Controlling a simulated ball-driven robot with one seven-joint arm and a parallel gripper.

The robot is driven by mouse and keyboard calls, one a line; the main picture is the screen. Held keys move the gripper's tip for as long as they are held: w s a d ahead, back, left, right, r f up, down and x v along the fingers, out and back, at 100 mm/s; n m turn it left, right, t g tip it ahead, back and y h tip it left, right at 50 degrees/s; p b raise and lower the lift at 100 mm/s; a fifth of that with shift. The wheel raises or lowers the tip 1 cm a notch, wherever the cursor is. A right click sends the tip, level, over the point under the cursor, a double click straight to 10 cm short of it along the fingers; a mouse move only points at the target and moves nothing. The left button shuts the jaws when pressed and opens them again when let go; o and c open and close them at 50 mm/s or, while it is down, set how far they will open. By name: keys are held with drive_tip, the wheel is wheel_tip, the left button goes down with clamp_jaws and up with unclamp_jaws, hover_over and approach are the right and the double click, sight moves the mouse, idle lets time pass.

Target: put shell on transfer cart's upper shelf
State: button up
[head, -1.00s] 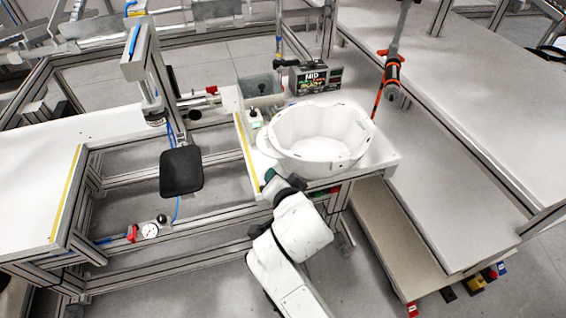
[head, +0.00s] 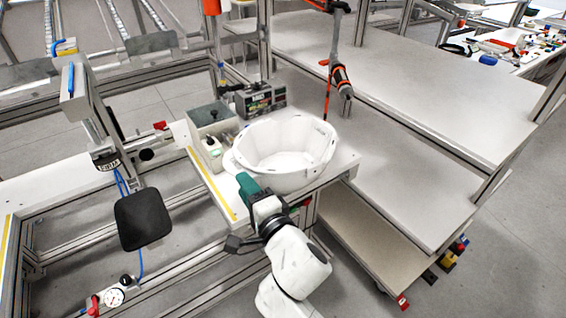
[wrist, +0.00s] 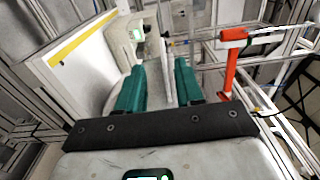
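The shell (head: 285,150) is a white, open bowl-like form with a notched rim. It sits on the white worktop of the bench in the middle of the head view. My gripper (head: 247,184) is at the shell's front-left side, by the worktop edge. In the wrist view the two teal fingers of my gripper (wrist: 161,88) stand apart; I cannot make out anything held between them. Whether a finger touches the shell is unclear. A tiered stand with pale shelves, seemingly the transfer cart, is at the right; its upper shelf (head: 410,75) looks bare.
A grey box (head: 212,118) and a small display unit (head: 260,99) stand behind the shell. An orange-and-grey hanging tool (head: 340,75) is above the right-hand shelves. A black pad (head: 143,219) on a metal fixture is at the left.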

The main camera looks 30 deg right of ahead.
sight(236, 171)
drive_tip(key=shift+w+d+r+p, duration=0.1)
drive_tip(key=shift+w+p, duration=0.5)
drive_tip(key=shift+w, duration=0.85)
drive_tip(key=shift+w+d+r+p, duration=0.1)
drive_tip(key=shift+w+p, duration=0.45)
drive_tip(key=shift+w, duration=0.9)
clamp_jaws()
